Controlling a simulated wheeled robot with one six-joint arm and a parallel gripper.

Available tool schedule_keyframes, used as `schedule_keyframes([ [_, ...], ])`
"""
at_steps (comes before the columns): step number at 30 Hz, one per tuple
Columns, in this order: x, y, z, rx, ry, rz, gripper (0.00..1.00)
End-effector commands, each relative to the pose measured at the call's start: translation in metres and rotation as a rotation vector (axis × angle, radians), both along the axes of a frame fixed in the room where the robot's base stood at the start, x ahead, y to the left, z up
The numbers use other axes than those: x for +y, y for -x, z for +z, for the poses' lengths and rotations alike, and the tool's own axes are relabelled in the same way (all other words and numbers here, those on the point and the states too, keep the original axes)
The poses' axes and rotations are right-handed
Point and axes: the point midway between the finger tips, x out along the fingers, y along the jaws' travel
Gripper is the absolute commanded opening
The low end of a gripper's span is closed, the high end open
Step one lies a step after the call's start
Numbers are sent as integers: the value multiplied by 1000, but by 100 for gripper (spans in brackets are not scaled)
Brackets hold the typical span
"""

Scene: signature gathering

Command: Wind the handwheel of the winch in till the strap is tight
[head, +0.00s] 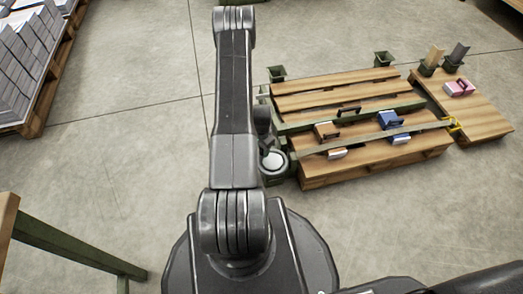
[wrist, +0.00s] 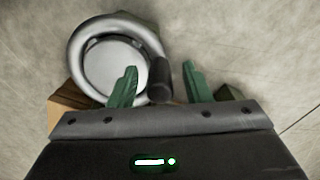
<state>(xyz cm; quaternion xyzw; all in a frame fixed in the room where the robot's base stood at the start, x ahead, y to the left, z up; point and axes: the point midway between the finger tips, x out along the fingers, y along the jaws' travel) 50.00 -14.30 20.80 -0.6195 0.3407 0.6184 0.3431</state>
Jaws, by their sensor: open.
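The winch's grey handwheel (wrist: 77,55) lies below my wrist, a thick round rim around a pale hub. It also shows in the head view (head: 275,161) at the pallet's near left corner. A dark upright handle knob (wrist: 160,80) stands at the wheel's right side. My gripper (wrist: 160,66) is open, with one green finger on each side of the knob; I cannot tell whether either touches it.
The wooden pallet (head: 330,175) carries brown and blue clamped bundles (head: 391,120) and a green crossbar (head: 300,123). A smaller board (head: 480,115) holds a pink item. Stacked grey sheets (head: 30,60) stand far left, a wood-topped green frame (head: 75,247) near left. Floor between is clear.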

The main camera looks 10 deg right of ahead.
Motion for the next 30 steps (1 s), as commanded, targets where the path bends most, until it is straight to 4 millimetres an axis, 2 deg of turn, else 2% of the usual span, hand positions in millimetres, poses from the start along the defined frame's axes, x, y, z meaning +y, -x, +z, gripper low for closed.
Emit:
schedule_keyframes([
  [10, 0, 0, -4, 0, 0, 0, 44],
  [17, 0, 0, -4, 1, 1, 0, 0],
  [23, -1, -1, -5, 0, 0, -15, 0],
  [30, -8, -6, -5, 0, 0, -151, 0],
])
